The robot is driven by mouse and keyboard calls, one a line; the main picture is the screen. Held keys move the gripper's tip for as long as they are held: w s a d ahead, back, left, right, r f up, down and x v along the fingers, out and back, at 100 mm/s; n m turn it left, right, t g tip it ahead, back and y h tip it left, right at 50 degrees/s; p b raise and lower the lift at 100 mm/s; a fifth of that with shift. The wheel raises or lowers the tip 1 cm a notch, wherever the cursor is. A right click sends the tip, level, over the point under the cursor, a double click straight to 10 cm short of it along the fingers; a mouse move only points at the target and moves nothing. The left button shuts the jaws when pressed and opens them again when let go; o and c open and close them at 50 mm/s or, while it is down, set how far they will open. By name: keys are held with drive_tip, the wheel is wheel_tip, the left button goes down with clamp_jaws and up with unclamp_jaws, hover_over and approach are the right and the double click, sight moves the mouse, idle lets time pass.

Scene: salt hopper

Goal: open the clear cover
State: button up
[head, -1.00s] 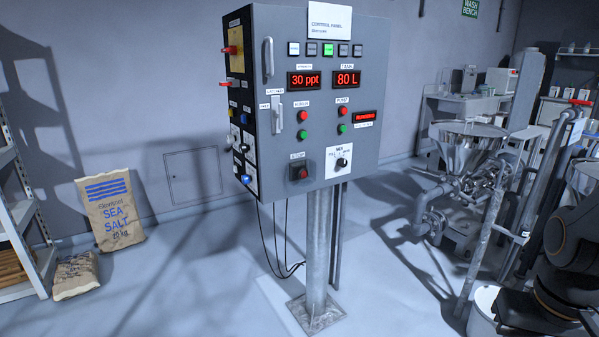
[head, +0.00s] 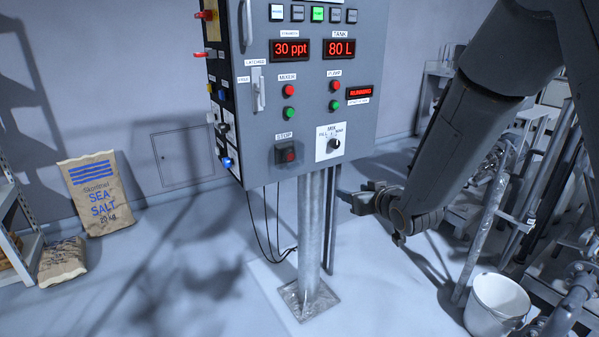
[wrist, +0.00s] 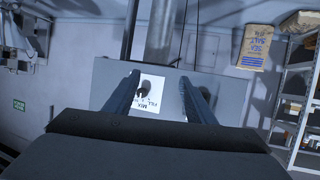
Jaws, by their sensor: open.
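The clear cover (head: 286,151) sits over the red stop button under the STOP label, low on the front of the grey control panel (head: 262,110). It looks down and closed, though its edges are hard to make out. My gripper (head: 352,197) is open and empty, below and to the right of the cover, past the panel's lower edge in the picture. In the wrist view the panel appears upside down. There the white MIX plate with its black knob (wrist: 151,86) shows between the open fingers (wrist: 160,84). I cannot make out the cover in the wrist view.
The MIX selector (head: 333,146) is just right of the cover. A metal post (head: 314,235) holds up the panel. A white bucket (head: 497,305) and pipework stand at right. Salt bags (head: 98,195) lean on the back wall at left.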

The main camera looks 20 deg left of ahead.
sight(295, 166)
drive_tip(key=w+a+r+n+y, duration=0.1)
drive_tip(key=a+y, duration=0.1)
drive_tip(key=a, duration=0.3)
drive_tip(key=w+a+n+y, duration=0.1)
drive_tip(key=a+y, duration=0.1)
drive_tip(key=a, duration=0.4)
drive_tip(key=w+a+r+y, duration=0.1)
drive_tip(key=a+y, duration=0.1)
drive_tip(key=a, duration=0.4)
drive_tip(key=shift+w+a+r+n+p, duration=0.25)
drive_tip(key=shift+w+r+n+p, duration=0.05)
drive_tip(key=shift+w+n+p, duration=0.1)
drive_tip(key=shift+c, duration=0.3)
drive_tip(key=shift+s, duration=0.1)
clamp_jaws()
drive_tip(key=shift+r, duration=0.1)
